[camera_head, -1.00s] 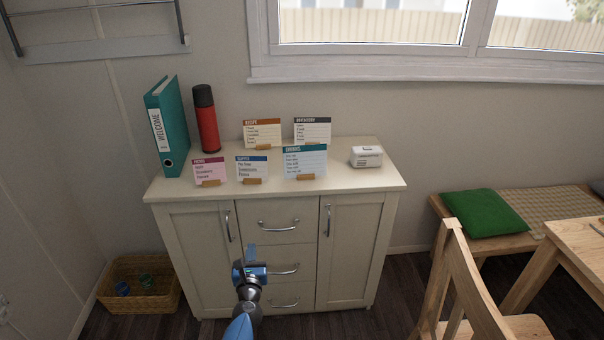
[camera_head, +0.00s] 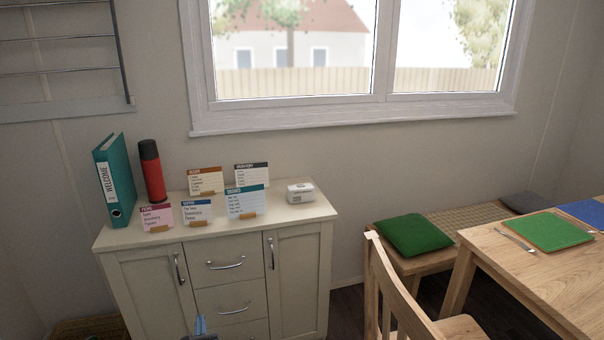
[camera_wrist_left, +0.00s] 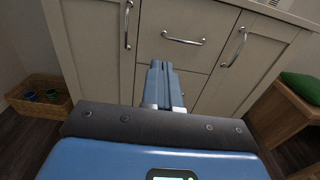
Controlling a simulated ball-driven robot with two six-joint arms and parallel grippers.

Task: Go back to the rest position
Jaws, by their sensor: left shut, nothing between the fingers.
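My left gripper (camera_head: 200,326) shows at the bottom edge of the head view, with only its blue tip in sight in front of the cabinet drawers. In the left wrist view the left gripper (camera_wrist_left: 166,88) has its blue fingers together, shut with nothing between them. It points at the cabinet's drawer front and appears apart from it. My right gripper is in neither view.
A cream cabinet (camera_head: 150,285) carries a teal binder (camera_head: 116,180), red flask (camera_head: 151,172), several cards and a small white box (camera_head: 300,192). A wooden chair (camera_head: 385,285), bench with green cushion (camera_head: 414,233) and table (camera_head: 520,268) stand right. A basket (camera_wrist_left: 42,102) sits on the floor.

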